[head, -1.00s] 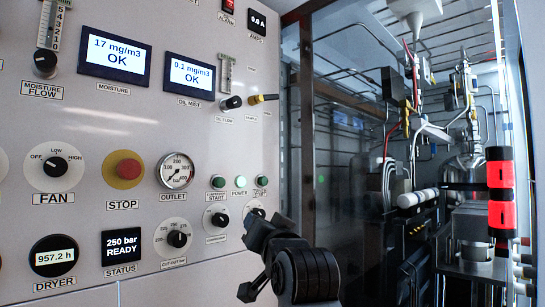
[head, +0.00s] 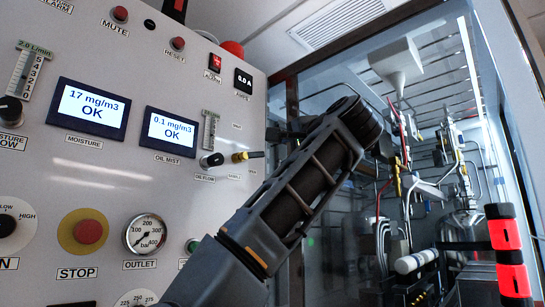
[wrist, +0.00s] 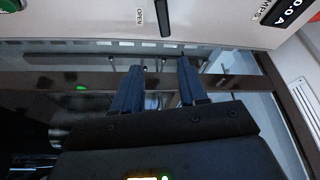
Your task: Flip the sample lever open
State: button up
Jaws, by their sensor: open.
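The sample lever (head: 240,156) is on the grey panel in the head view, right of the oil flow knob. It has a yellow body and a dark end pointing right, with a small label above and one below. My gripper (wrist: 161,75) shows in the wrist view with two blue fingers apart and nothing between them. It is beside the panel's right edge, apart from the lever. In the wrist view an OPEN label (wrist: 139,17) is on the panel, with a dark bar next to it; I cannot tell whether that is the lever. In the head view my forearm hides most of the gripper.
The oil flow knob (head: 211,160) is close left of the lever. Right of the panel is a glazed cabinet (head: 455,180) with pipes. A red and black beacon (head: 508,250) stands far right.

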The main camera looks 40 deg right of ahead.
aim_at(253, 155)
jog(key=p+x, duration=0.2)
jog(key=x, duration=0.5)
jog(key=shift+w+d+r, duration=0.25)
jog(key=shift+r, duration=0.1)
jog(key=shift+c, duration=0.4)
grip_shut()
